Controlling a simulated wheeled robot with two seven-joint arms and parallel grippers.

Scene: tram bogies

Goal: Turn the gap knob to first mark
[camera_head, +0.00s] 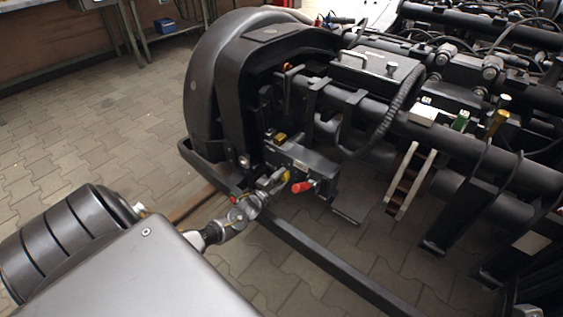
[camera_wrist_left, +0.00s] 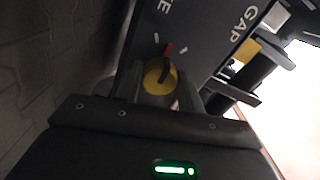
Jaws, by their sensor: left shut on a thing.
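The yellow gap knob (camera_wrist_left: 158,78) shows in the left wrist view, with a dark bar across it and a red pointer (camera_wrist_left: 168,49). It sits on a dark panel (camera_wrist_left: 201,42) lettered "GAP". Short white marks lie around the knob, and the red pointer appears to stand between two of them. My left gripper (camera_wrist_left: 163,92) is shut on the knob; its fingers partly hide the knob's lower side. In the head view my left gripper (camera_head: 262,189) reaches the front of the dark control box (camera_head: 308,161). My right gripper is out of view.
The wheel (camera_head: 214,85) stands behind, and a dark frame rail (camera_head: 330,262) runs below. Paved floor (camera_head: 90,140) is open at left.

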